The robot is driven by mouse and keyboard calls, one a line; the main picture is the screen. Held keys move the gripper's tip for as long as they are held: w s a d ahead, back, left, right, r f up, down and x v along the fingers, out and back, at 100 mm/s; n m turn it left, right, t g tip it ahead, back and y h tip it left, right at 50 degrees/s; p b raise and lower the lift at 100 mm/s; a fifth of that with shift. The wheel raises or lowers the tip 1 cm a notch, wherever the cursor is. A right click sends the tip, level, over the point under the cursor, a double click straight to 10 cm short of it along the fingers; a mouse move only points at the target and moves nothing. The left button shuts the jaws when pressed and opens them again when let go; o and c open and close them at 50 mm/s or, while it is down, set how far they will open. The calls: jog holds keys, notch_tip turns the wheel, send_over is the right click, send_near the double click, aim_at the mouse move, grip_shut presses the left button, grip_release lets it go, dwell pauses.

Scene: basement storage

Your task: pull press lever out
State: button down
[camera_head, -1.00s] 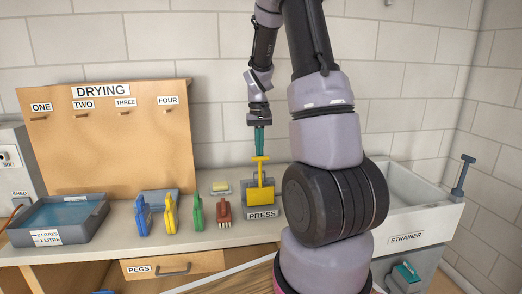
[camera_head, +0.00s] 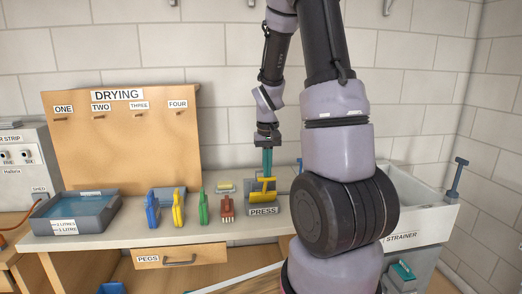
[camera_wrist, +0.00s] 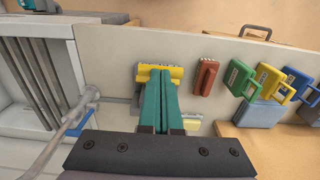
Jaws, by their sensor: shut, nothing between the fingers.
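The press (camera_head: 283,187) is a grey block labelled PRESS on the counter, left of the sink. Its yellow lever (camera_head: 263,196) is tilted down low over the front, with its crossbar near the yellow plate. My gripper (camera_head: 268,174) has teal fingers pointing down, right at the lever's top. In the wrist view the closed fingers (camera_wrist: 160,75) lie over a yellow ridged part of the press (camera_wrist: 146,70) and hide its middle. Nothing is held between them. I cannot tell whether they touch the lever.
A red brush (camera_head: 227,206) and green (camera_head: 203,207), yellow (camera_head: 178,208) and blue (camera_head: 152,210) items stand left of the press. A water tray (camera_head: 75,218) is farther left. The sink (camera_head: 425,205) is at right; a metal tap (camera_wrist: 75,115) is near my gripper.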

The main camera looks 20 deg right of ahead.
jog(key=shift+s+a+f, duration=0.25)
jog(key=shift+s+f, duration=0.25)
jog(key=shift+s, duration=0.3)
jog(key=shift+s+f, duration=0.1)
jog(key=w+r, duration=0.2)
jog(key=r, duration=0.1)
jog(key=w+r, duration=0.1)
jog(key=shift+d+r, duration=0.2)
jog(key=shift+d, duration=0.2)
jog(key=s+a+r, duration=0.1)
jog(key=s+r, duration=0.4)
jog(key=r, duration=0.2)
jog(key=shift+s+a+r, duration=0.15)
jog(key=shift+s+a, duration=0.05)
jog(key=shift+a, duration=0.05)
jog(key=s+a+r+t+y, duration=0.1)
jog(key=s+a+r+t, duration=0.2)
jog(key=r, duration=0.4)
jog(key=s+a+r+m+t+y, duration=0.1)
jog(key=s+a+r+t, duration=0.3)
jog(key=s+a+r, duration=0.2)
jog(key=shift+s+r, duration=0.5)
jog(key=shift+s, duration=0.4)
